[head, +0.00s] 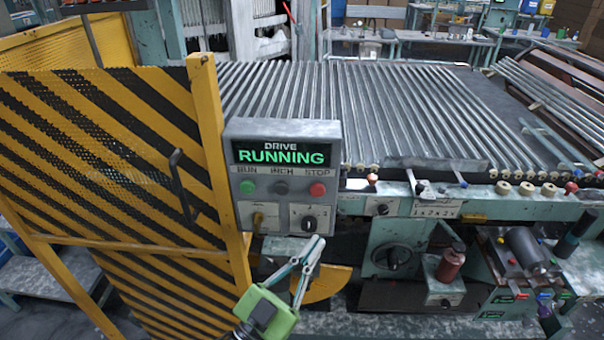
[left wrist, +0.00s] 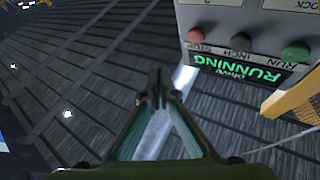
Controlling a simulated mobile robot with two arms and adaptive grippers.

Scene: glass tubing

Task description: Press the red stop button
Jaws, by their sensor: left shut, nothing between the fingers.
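The red stop button (head: 318,189) sits at the right of the button row on the grey control box (head: 328,220), under the label STOP. The display (head: 281,153) reads DRIVE RUNNING in green. In the left wrist view the box is upside down, with the red button (left wrist: 195,36) at upper right of centre. My left gripper (head: 315,246) is shut and empty, its fingertips below the box's lower edge in the head view, apart from the button. Its shut fingertips also show in the left wrist view (left wrist: 154,84). My right gripper is out of view.
A green button (head: 247,187) and a dark INCH button (head: 281,188) share the row, with two knobs below. A yellow-black striped guard (head: 100,180) stands left.

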